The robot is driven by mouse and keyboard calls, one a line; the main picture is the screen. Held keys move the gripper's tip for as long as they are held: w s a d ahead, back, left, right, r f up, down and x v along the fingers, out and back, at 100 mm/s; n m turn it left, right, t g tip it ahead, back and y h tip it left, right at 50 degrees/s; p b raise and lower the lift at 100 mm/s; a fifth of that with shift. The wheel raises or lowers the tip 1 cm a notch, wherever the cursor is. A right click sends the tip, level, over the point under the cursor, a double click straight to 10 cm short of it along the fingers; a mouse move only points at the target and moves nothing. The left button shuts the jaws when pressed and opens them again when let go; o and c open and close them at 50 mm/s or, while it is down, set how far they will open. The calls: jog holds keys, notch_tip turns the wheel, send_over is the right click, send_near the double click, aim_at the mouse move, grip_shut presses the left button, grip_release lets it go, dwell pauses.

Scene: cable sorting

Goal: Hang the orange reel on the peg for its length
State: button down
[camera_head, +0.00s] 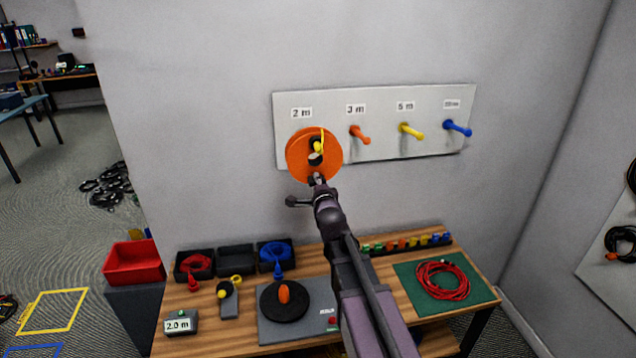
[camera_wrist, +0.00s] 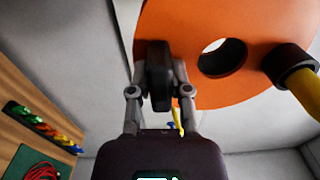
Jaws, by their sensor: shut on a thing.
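The orange reel (camera_head: 300,158) is a flat disc, held upright in front of the pegboard (camera_head: 380,150) below the "2 m" label (camera_head: 301,113). My gripper (camera_head: 317,178) is shut on the reel's lower rim. In the wrist view my gripper (camera_wrist: 160,82) pinches the orange reel (camera_wrist: 205,25) beside its round centre hole (camera_wrist: 222,57). No peg shows through that hole. A black fitting (camera_wrist: 295,70) with a yellow cable end (camera_wrist: 307,95) is on the reel. The 2 m peg is hidden; whether the reel touches it I cannot tell.
Orange (camera_head: 361,135), yellow (camera_head: 412,131) and blue (camera_head: 458,128) pegs stick out to the right. Below, the wooden bench (camera_head: 205,336) holds small bins, a turntable (camera_head: 284,304), a red coil (camera_head: 442,281) on a green mat and a display (camera_head: 179,325) reading 2.0 m.

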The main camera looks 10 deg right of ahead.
jog(key=shift+w, duration=0.2)
jog(key=w+f+b, duration=0.2)
jog(key=w, duration=1.4)
jog(key=shift+w+f+b, duration=0.3)
jog(key=shift+w, duration=0.1)
dwell(1.6)
jog(key=shift+w+f, duration=0.15)
dwell(0.7)
jog(key=shift+c, duration=2.4)
grip_release()
jog(key=s, duration=1.2)
